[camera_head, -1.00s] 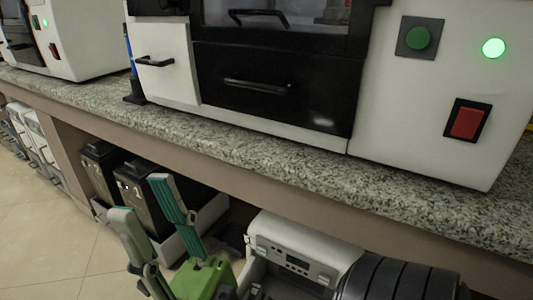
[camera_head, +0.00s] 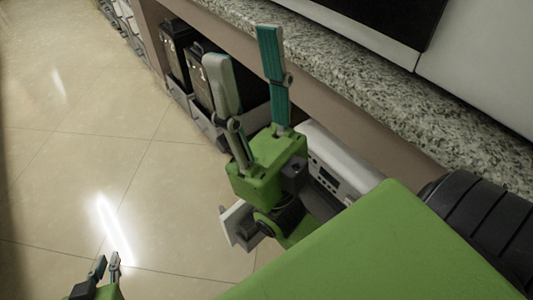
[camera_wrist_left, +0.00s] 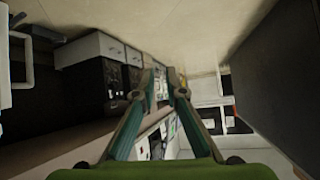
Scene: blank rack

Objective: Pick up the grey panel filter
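I cannot make out a grey panel filter in either view. My right gripper (camera_head: 243,48), large and green with teal-padded fingers, is open and empty in front of the counter edge. My left gripper (camera_head: 108,260) shows small at the bottom left of the head view, over the floor. In the left wrist view its two fingers (camera_wrist_left: 163,76) stand apart with nothing between them.
A speckled stone counter (camera_head: 400,100) runs along the upper right. Black boxes (camera_head: 203,72) and a white device (camera_head: 338,160) are under it. The tiled floor (camera_head: 90,130) on the left is clear. White boxes (camera_wrist_left: 90,47) show in the left wrist view.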

